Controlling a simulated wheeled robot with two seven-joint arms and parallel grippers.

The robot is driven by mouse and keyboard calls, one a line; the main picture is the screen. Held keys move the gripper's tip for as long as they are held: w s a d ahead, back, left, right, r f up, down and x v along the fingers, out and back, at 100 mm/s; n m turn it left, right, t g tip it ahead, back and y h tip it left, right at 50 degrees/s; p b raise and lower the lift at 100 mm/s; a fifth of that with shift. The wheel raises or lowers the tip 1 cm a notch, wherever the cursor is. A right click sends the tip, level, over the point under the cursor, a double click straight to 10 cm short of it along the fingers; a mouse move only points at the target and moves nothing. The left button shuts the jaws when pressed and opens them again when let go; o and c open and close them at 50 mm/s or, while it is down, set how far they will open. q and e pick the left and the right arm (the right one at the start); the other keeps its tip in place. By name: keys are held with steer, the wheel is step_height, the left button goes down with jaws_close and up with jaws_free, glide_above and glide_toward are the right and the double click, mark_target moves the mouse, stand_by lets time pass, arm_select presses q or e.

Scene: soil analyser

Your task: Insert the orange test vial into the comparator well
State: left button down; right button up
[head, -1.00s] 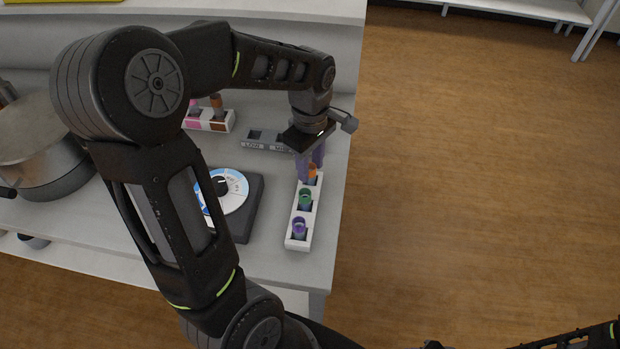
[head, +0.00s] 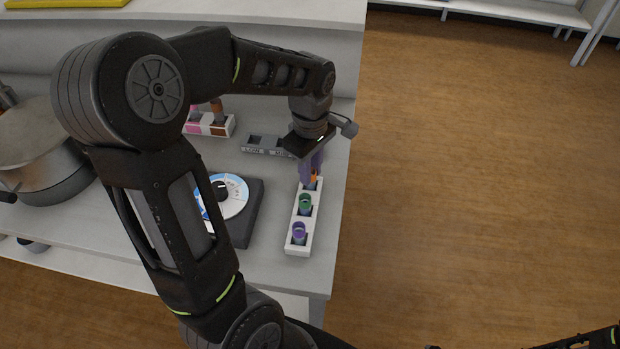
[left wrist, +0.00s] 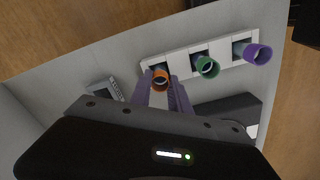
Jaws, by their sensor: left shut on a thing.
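The orange test vial (head: 314,178) is in the far slot of the white vial rack (head: 290,246). Its orange rim also shows in the left wrist view (left wrist: 160,79). My left gripper (head: 312,165) is over that slot, its purple fingers shut on the orange vial; in the wrist view the fingers (left wrist: 160,92) lie on both sides of it. The comparator (head: 246,222), a dark block with a blue and white dial (head: 234,190), stands left of the rack. Its well is hidden or cannot be made out. My right gripper cannot be seen.
A green vial (head: 305,201) and a purple vial (head: 299,232) stand in the nearer slots. A grey labelled block (head: 262,145) and a white rack with pink and brown vials (head: 218,127) are behind. A pot (head: 42,150) stands left. The counter's right edge is close.

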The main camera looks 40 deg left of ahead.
arm_select(q)
steer(key=shift+r+p, duration=2.35)
steer(key=shift+r, duration=0.8)
steer(key=shift+w, duration=0.1)
